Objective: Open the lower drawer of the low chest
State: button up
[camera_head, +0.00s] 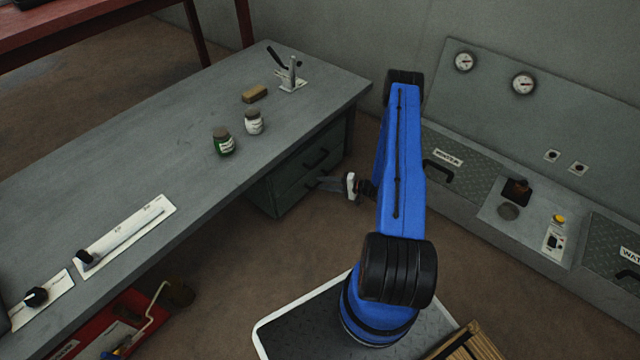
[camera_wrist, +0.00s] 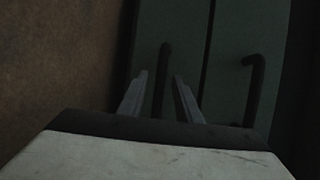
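The low chest (camera_head: 279,196) is dark green and stands under the grey workbench. Its upper drawer handle (camera_head: 316,158) shows in the head view, and both drawers look closed. In the wrist view, turned sideways, the lower drawer's dark handle (camera_wrist: 164,62) is on the left, nearer the floor, and the upper handle (camera_wrist: 258,72) is on the right. My gripper (camera_head: 326,183) is at the lower drawer's front. In the wrist view my gripper (camera_wrist: 160,76) has its fingers apart, with the lower handle between them and gaps beside it. Whether a finger touches the handle cannot be told.
The workbench top (camera_head: 190,165) overhangs the chest and carries a green jar (camera_head: 223,143), a white jar (camera_head: 253,122) and a toggle clamp (camera_head: 290,76). A grey console (camera_head: 460,185) stands to the right. Brown floor (camera_head: 245,245) is clear before the chest.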

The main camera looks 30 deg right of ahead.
jog(key=shift+x, duration=1.1)
jog(key=shift+c, duration=0.7)
grip_shut()
jog(key=s+d, duration=0.4)
jog(key=s, duration=0.8)
jog(key=s+d, duration=0.5)
jog(key=s, duration=0.7)
jog(key=shift+s, duration=0.4)
jog(key=shift+o, duration=0.7)
grip_release()
jog(key=shift+d, duration=0.1)
